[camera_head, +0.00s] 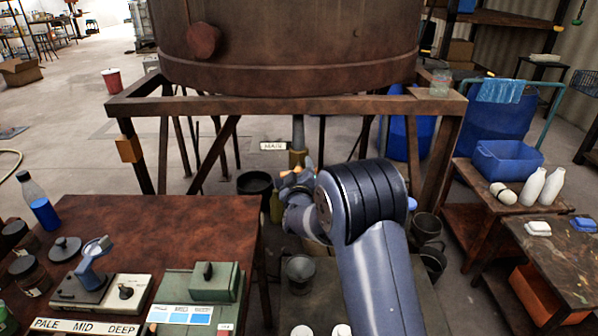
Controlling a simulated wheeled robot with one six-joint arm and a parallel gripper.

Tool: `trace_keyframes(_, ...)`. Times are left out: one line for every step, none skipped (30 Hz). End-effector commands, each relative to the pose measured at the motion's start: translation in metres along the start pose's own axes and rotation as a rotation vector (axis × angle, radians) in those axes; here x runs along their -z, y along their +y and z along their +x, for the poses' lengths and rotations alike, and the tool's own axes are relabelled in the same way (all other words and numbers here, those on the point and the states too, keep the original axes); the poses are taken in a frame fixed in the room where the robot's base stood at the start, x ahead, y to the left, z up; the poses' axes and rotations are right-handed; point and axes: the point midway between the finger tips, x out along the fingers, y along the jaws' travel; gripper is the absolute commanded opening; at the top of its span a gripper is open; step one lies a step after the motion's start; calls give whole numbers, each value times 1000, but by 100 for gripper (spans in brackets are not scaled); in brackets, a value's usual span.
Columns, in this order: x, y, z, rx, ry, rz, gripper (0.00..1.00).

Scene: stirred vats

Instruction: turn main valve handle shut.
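A white label reading MAIN (273,146) hangs under the big vat, left of a vertical grey outlet pipe (298,132). A brass-coloured valve body (298,158) is at the pipe's lower end. My arm reaches forward from the lower right, and my gripper (291,180) is at the valve, just below the brass body. Small copper-orange parts show there; I cannot tell which are handle and which are fingertips. The handle's angle and any contact are unclear, because my wrist covers much of this spot.
The rusty vat (290,45) stands on a steel frame (230,106) whose legs flank the valve. A dark bucket (254,184) and an olive bottle (276,206) stand near the valve. A reddish table (150,220) is at left, a wooden bench (545,255) at right.

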Motion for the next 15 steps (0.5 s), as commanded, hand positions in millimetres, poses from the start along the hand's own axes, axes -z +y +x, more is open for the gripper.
trace_keyframes(0,0,0,1,0,0,51)
trace_keyframes(0,0,0,1,0,0,48)
trace_keyframes(0,0,0,1,0,0,45)
trace_keyframes(0,0,0,1,0,0,43)
trace_keyframes(0,0,0,1,0,0,40)
trace_keyframes(0,0,0,1,0,0,37)
trace_keyframes(0,0,0,1,0,0,34)
trace_keyframes(0,0,0,1,0,0,32)
trace_keyframes(0,0,0,1,0,1,29)
trace_keyframes(0,0,0,1,0,1,26)
trace_keyframes(0,0,0,1,0,1,24)
trace_keyframes(0,0,0,1,0,1,22)
trace_keyframes(0,-1,0,1,0,2,22)
trace_keyframes(0,-1,0,1,0,5,22)
trace_keyframes(-1,-2,0,0,0,12,22)
